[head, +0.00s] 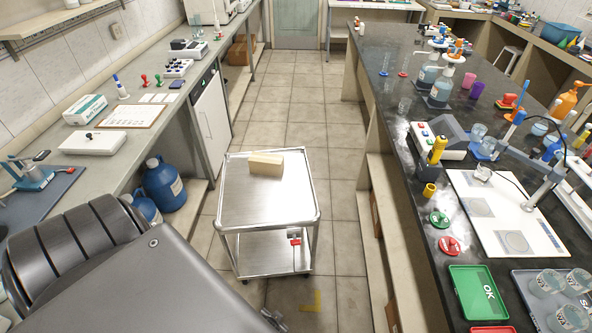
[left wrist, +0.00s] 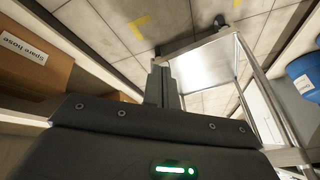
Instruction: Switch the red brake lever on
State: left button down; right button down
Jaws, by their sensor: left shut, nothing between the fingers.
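The red brake lever (head: 295,241) is on the near side of a steel cart (head: 268,208), low down, with a small white part beside it. Part of my left gripper (head: 275,319) shows at the bottom edge of the head view, nearer to me than the cart and below the lever in the picture. In the left wrist view, its fingers (left wrist: 162,82) are together and empty, with the cart's shelf (left wrist: 205,70) beyond them. The lever cannot be made out there. My right gripper is in neither view.
A pale block (head: 265,164) lies on the cart's top. A dark bench (head: 408,165) with glassware runs along the right, and a grey counter (head: 140,145) along the left. Blue jugs (head: 163,184) stand left of the cart. Yellow floor tape (head: 313,301) lies in front.

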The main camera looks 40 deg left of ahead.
pick_arm(q)
jog(key=w+a+r+n+t+y+p, duration=0.1)
jog(key=w+a+r+n+y, duration=0.1)
jog(key=w+r, duration=0.8)
jog(key=w+a+r+n+y+p, duration=0.2)
jog(key=w+a+r+n, duration=0.2)
jog(key=w+r, duration=0.6)
notch_tip(320, 180, up, 5)
jog(key=n, duration=0.2)
jog(key=shift+a+f+n+t, duration=0.2)
jog(key=shift+n+t, duration=0.2)
jog(key=shift+w, duration=0.1)
jog(key=b, duration=1.1)
send_over(296, 240)
jog(key=f, duration=0.7)
jog(key=shift+s+f, duration=0.2)
jog(key=shift+f, duration=0.1)
jog(key=shift+s+d+f+b, duration=0.15)
jog(key=shift+d+f+b, duration=0.15)
jog(key=shift+f, duration=0.2)
jog(key=shift+s+d+f+b, duration=0.15)
jog(key=shift+f+b, duration=0.2)
jog(key=shift+f, duration=0.15)
jog(key=shift+s+d+f+b, duration=0.35)
jog(key=shift+f+b, duration=0.1)
